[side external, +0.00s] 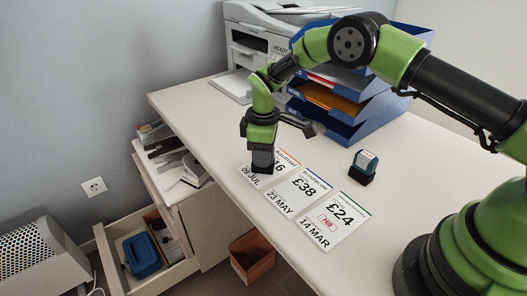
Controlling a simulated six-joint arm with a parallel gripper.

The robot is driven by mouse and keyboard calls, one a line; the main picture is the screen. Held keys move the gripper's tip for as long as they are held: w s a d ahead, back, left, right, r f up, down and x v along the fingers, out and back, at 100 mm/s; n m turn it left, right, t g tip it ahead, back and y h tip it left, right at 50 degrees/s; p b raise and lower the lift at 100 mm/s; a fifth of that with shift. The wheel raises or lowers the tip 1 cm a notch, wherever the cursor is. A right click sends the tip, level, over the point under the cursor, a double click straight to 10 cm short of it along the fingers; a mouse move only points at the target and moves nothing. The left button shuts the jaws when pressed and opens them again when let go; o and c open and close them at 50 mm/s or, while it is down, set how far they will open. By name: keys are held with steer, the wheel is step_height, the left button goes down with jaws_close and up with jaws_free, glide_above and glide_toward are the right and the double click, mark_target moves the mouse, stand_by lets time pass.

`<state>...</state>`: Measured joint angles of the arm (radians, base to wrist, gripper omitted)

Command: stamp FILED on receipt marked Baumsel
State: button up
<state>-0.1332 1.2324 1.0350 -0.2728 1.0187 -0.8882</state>
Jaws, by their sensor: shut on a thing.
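The receipt with the orange edge (286,163) lies leftmost in a row of receipts on the desk; its name looks like Baumsel, with "16" and "09 JUL" showing. My gripper (262,148) points down over it, shut on a dark stamp (262,162). The stamp's lower end is at or just above the paper; I cannot tell whether it touches. It hides part of the amount. The word on this stamp cannot be read. A second stamp (363,166), teal and black with a pale label, stands on the desk to the right.
A blue-edged receipt (301,192) reads £38, 23 MAY. A green-edged receipt (334,221) reads £24, 14 MAR, with a red mark. Blue stacked trays (346,131) and a printer (251,43) stand behind. An open drawer (130,283) and a brown bin (252,262) are below.

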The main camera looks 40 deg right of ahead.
stand_by(0.4)
steer(key=shift+r, duration=3.5)
